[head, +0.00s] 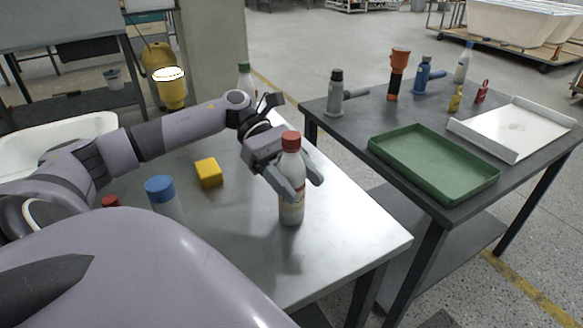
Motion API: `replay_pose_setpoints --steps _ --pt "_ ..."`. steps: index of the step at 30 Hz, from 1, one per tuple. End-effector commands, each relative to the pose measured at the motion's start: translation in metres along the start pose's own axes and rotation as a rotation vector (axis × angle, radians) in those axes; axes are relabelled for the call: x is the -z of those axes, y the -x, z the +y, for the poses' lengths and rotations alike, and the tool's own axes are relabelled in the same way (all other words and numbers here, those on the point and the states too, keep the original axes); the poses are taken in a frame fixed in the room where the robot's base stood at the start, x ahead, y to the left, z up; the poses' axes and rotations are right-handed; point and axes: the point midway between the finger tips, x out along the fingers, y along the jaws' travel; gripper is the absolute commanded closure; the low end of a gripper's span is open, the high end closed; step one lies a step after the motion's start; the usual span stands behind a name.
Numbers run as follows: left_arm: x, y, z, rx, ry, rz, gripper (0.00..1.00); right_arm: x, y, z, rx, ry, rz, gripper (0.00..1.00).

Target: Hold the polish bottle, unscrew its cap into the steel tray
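A white bottle with a red cap (291,212), which I take as the polish bottle, stands upright on the near grey table. Its cap (291,140) is on it. My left gripper (305,190) reaches in from the left at the bottle's upper body, with one finger across its near side and the other at its right. Whether the fingers press on the bottle is not clear. A pale metallic tray (480,137) with raised sides, apparently the steel tray, lies on the right-hand table and looks empty. My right gripper is not in view.
A yellow block (209,172), a blue-capped container (161,190) and a green-capped bottle (245,78) are on the near table. An empty green tray (435,165) and several bottles and tools share the right-hand table. A gap separates the tables. The near table's front right is clear.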

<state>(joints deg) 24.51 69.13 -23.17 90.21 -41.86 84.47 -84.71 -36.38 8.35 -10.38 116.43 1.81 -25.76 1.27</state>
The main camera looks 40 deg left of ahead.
Motion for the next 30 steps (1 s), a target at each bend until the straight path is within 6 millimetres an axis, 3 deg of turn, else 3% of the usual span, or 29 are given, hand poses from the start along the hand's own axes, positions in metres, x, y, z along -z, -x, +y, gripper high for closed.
replay_pose_setpoints --steps 2,11,17,23,30 --pt "0.000 0.000 0.000 0.000 0.000 0.000 0.80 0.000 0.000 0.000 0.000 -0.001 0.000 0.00" --pt "-0.002 0.001 0.000 0.000 -0.001 0.000 0.80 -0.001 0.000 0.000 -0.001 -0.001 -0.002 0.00" --pt "-0.015 0.007 0.001 -0.001 -0.005 0.000 0.80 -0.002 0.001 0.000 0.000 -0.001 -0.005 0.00" --pt "-0.053 0.022 0.001 -0.003 -0.009 0.000 0.80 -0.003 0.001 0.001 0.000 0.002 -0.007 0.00" --pt "-0.118 0.049 0.000 -0.003 -0.010 -0.002 0.80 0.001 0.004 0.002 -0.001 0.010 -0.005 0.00"
